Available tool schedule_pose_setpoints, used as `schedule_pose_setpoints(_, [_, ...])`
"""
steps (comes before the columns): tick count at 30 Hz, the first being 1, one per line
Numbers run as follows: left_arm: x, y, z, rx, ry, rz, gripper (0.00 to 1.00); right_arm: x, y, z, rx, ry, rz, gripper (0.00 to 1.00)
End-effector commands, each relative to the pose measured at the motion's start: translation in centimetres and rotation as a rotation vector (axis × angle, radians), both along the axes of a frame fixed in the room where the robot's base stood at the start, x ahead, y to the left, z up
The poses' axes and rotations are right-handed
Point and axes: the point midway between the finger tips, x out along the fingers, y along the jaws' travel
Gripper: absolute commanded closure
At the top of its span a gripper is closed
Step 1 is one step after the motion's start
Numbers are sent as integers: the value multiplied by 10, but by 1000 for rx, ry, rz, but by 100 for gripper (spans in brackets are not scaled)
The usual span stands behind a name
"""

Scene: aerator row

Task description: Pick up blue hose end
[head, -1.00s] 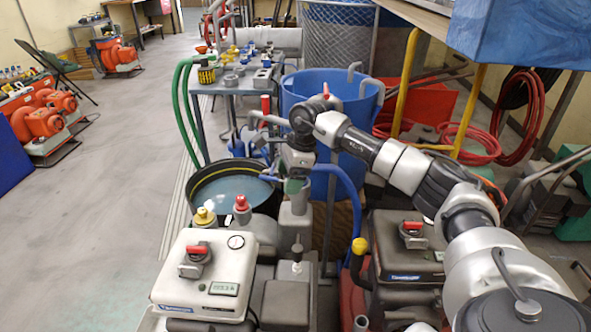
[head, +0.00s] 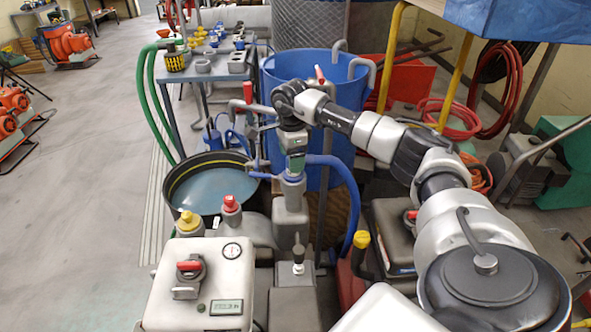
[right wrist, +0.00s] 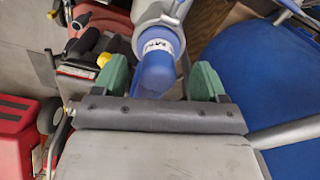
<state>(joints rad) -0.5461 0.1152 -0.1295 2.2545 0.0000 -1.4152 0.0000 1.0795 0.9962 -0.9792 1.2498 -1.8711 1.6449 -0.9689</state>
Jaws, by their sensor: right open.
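The blue hose end (right wrist: 157,72) is a rounded blue piece with a white printed band, seen in the right wrist view. It lies between the two green fingertips of my right gripper (right wrist: 161,80), with gaps visible on both sides. In the head view my right gripper (head: 295,162) points down, just above a blue piece (head: 292,178) on top of a grey pump fitting. The blue hose (head: 345,185) arcs down to the right of the gripper. The fingers are open, and contact with the hose end cannot be told. My left gripper is not in view.
A white pump unit (head: 200,270) with a red switch stands in front. A black round tub (head: 175,195) of water is to the left, and a large blue barrel (head: 270,80) is behind the gripper. A fittings table (head: 190,120) stands behind the tub.

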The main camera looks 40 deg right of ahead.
Motion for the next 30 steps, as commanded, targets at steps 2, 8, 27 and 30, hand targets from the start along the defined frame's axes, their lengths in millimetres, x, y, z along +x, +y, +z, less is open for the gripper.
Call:
schedule_pose_setpoints(2, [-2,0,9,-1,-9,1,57,-4,0,-17,-1,4,-1,28])
schedule_pose_setpoints(8, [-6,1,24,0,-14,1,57,-4,0,-35,0,1,0,28])
schedule_pose_setpoints(27, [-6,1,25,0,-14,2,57,-4,0,-35,1,-2,0,71])
schedule_pose_setpoints(30, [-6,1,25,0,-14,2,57,-4,0,-35,1,-2,0,71])
